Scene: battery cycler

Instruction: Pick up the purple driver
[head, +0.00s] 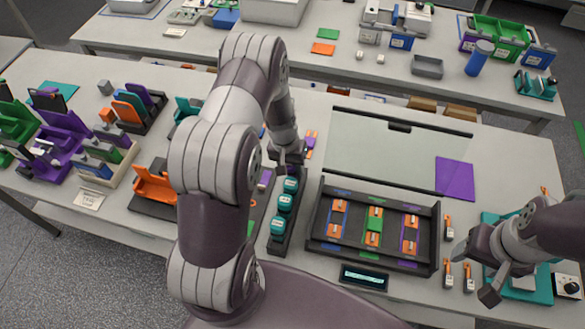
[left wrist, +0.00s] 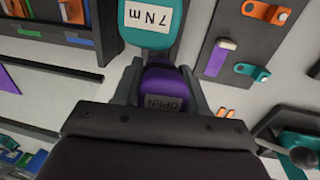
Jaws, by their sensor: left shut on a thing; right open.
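The purple driver (left wrist: 165,85), with a label reading OPEN, sits between the fingers of my left gripper (left wrist: 162,82) in the left wrist view; the gripper is shut on it. In the head view my left gripper (head: 288,160) is at the far end of a black rack (head: 272,240) and hides the driver. I cannot tell whether the driver is clear of the rack. Several teal drivers (head: 284,202) stand upright in the rack; the closest one (left wrist: 150,22), labelled 7 N m, is just beyond the purple one. My right gripper (head: 474,274) is open and empty at the right.
A black tray (head: 318,247) with coloured clips lies right of the rack, and a glass panel (head: 385,150) lies behind it. A small display (head: 364,277) is in front. Orange-handled tools (head: 468,277) stand near my right gripper. Coloured holders (head: 60,135) crowd the left.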

